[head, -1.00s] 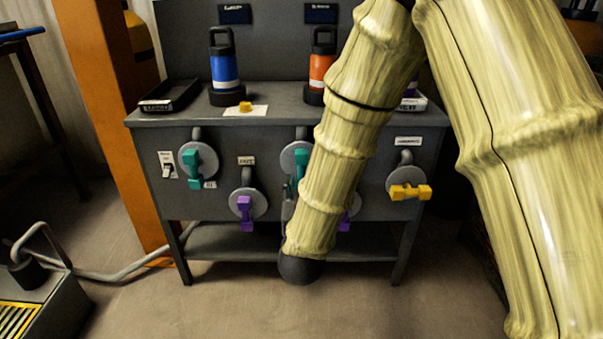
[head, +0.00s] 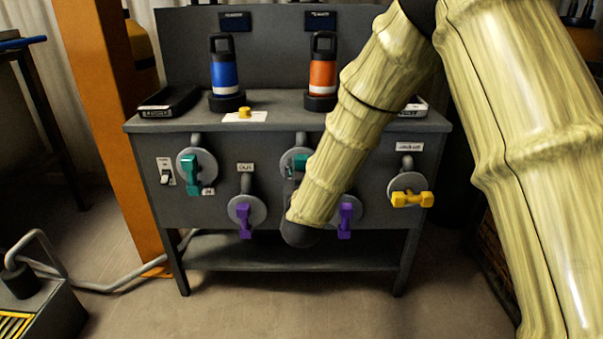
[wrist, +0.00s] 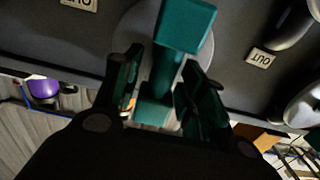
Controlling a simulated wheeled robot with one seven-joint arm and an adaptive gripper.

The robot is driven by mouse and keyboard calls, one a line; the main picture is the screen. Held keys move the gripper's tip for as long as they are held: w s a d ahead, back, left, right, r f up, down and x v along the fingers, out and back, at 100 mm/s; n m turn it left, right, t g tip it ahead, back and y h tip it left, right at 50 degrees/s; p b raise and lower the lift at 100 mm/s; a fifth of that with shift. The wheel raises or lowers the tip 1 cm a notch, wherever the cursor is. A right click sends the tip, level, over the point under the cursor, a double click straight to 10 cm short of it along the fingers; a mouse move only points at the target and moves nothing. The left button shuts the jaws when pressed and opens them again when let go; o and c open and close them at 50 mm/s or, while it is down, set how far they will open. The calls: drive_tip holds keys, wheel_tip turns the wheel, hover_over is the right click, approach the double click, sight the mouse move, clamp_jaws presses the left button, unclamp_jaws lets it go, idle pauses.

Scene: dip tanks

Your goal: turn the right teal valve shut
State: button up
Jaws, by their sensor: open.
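The right teal valve (head: 299,163) is on the front panel of the grey bench, on a round grey disc. My arm covers part of it in the head view. In the wrist view its teal handle (wrist: 185,28) fills the upper middle, with its stem between my fingers. My gripper (wrist: 158,85) is open, one finger on each side of the teal handle. Whether the fingers touch the handle I cannot tell. In the head view my gripper is mostly hidden behind my arm.
A left teal valve (head: 190,170), two purple valves (head: 244,218) (head: 345,217) and a yellow valve (head: 412,199) share the panel. A blue bottle (head: 224,75) and an orange bottle (head: 323,75) stand on top. An orange post (head: 110,120) stands at left.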

drive_tip(key=shift+c, duration=0.2)
drive_tip(key=c, duration=0.7)
drive_tip(key=m, duration=0.2)
drive_tip(key=m+p, duration=0.1)
drive_tip(key=shift+d+m, duration=0.3)
drive_tip(key=shift+m, duration=0.1)
drive_tip(key=m, duration=0.1)
drive_tip(key=m+p, duration=0.1)
drive_tip(key=m, duration=0.1)
drive_tip(key=shift+d+f, duration=0.15)
drive_tip(key=shift+d, duration=0.05)
drive_tip(key=m, duration=0.6)
drive_tip(key=shift+d+f+m+p, duration=0.25)
drive_tip(key=shift+f+m+p, duration=0.1)
drive_tip(key=shift+f+m, duration=0.2)
drive_tip(key=shift+m, duration=0.95)
drive_tip(key=shift+f+m, duration=0.1)
drive_tip(key=shift+m, duration=1)
